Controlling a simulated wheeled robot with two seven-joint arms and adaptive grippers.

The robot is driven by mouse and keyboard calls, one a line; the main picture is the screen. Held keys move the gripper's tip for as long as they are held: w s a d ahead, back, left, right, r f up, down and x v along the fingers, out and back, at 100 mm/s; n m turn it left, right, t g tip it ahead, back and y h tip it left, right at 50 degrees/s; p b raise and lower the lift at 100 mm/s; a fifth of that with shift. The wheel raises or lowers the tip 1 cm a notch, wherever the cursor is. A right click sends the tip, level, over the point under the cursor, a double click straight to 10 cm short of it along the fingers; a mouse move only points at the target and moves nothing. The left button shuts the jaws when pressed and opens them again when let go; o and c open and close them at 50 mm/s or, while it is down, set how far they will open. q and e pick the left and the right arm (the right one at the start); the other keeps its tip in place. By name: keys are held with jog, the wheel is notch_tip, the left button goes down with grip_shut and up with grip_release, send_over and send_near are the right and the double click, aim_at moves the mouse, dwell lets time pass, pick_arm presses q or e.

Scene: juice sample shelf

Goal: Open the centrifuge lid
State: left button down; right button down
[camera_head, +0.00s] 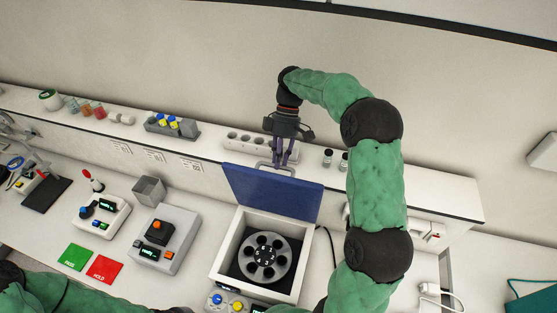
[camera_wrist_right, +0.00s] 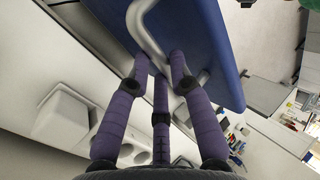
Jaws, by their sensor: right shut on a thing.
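The centrifuge (camera_head: 221,254) is a white box on the bench, with a round rotor (camera_head: 264,257) showing inside. Its blue lid (camera_head: 272,192) is raised at the back and stands tilted up. A metal handle (camera_head: 275,168) is on the lid's upper edge. My right gripper (camera_head: 281,160) is shut on this handle. In the right wrist view, the purple fingers (camera_wrist_right: 162,75) close around the metal bar (camera_wrist_right: 148,35) beside the blue lid (camera_wrist_right: 190,45). My left arm shows at the bottom left of the head view, but its gripper is not visible.
A shelf behind holds a grey rack with coloured caps (camera_head: 171,126), a white holder (camera_head: 258,144) and small dark vials (camera_head: 328,157). Two button devices (camera_head: 166,238) (camera_head: 101,215) and green and red cards (camera_head: 76,257) (camera_head: 103,270) lie left of the centrifuge.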

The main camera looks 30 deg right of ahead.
jog(key=shift+s+f, duration=0.1)
jog(key=shift+f, duration=0.3)
jog(key=c, duration=1.1)
grip_release()
jog(key=shift+r, duration=0.1)
jog(key=shift+r, duration=0.15)
jog(key=v, duration=1.1)
jog(key=shift+w+d+r, duration=0.2)
jog(key=shift+w+d, duration=0.05)
jog(key=shift+w, duration=0.1)
